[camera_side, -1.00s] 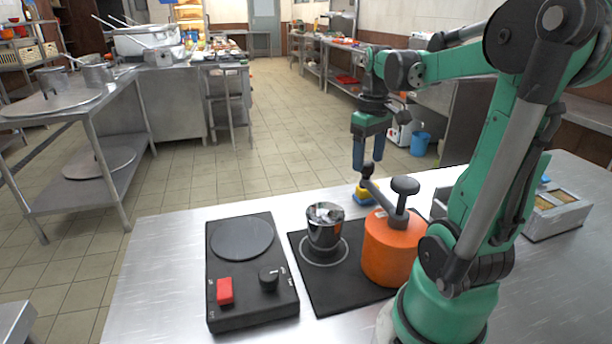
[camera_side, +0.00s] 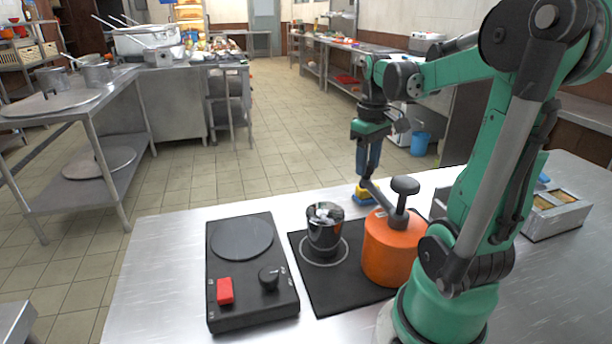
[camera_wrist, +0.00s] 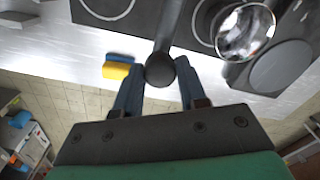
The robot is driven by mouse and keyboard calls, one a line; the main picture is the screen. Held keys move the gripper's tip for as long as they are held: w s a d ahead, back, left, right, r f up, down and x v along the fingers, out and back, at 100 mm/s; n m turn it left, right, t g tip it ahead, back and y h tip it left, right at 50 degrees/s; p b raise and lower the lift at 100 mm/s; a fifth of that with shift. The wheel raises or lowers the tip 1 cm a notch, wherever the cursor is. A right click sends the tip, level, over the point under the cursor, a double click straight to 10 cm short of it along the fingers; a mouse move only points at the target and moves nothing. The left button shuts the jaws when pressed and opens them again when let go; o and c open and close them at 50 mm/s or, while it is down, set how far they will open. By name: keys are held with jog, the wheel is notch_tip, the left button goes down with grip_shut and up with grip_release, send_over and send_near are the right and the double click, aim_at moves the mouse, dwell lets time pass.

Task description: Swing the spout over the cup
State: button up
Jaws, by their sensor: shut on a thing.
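The orange pump pot (camera_side: 388,252) stands on a black mat, with a dark knob on top. Its dark spout (camera_side: 378,193) points away to the back, not over the cup. The spout's round tip (camera_wrist: 160,70) shows in the wrist view. My gripper (camera_side: 366,172) is shut on the spout near this tip, its blue fingers on either side (camera_wrist: 160,85). The shiny metal cup (camera_side: 325,236) stands upright on the mat's ringed spot, left of the pot; it also shows in the wrist view (camera_wrist: 246,32). Its contents are unclear.
A black hot plate (camera_side: 250,285) with a red switch and a dark knob lies left of the mat (camera_side: 335,290). A yellow and blue sponge (camera_side: 362,196) lies behind the pot, near the spout. A metal box (camera_side: 555,215) stands at the right.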

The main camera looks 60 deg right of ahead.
jog(key=shift+w+a, duration=0.7)
jog(key=shift+a, duration=0.2)
jog(key=a, duration=0.2)
jog(key=w+a, duration=0.1)
jog(key=a, duration=0.2)
jog(key=w+a, duration=0.1)
jog(key=a, duration=0.1)
jog(key=shift+a, duration=0.35)
dwell(0.6)
jog(key=o, duration=0.6)
jog(key=shift+o, duration=0.2)
jog(key=shift+r, duration=0.15)
